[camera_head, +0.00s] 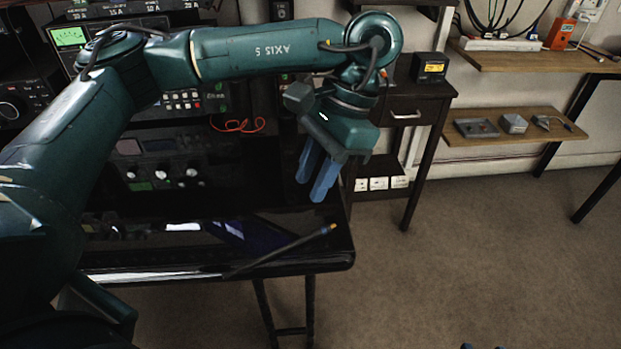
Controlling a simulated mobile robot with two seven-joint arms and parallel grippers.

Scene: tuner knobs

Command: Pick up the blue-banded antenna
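A thin black antenna (283,250) with a yellowish tip lies slantwise near the front right of the glossy black table (190,268). Its tip is near the right edge. I cannot make out a blue band on it. My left gripper (311,191) reaches in from the left and hangs above the table's right part, with its blue fingers pointing down. The fingers are apart with nothing between them, and they are above and behind the antenna's tip, not touching it. Only two blue fingertips of my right gripper (482,347) show at the bottom edge, apart from each other.
Radio equipment with knobs (160,174) stands at the back of the table. A dark side table with a drawer (405,115) stands behind my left gripper. Wooden shelves (515,127) with small devices are on the right wall. The floor (470,250) to the right is clear.

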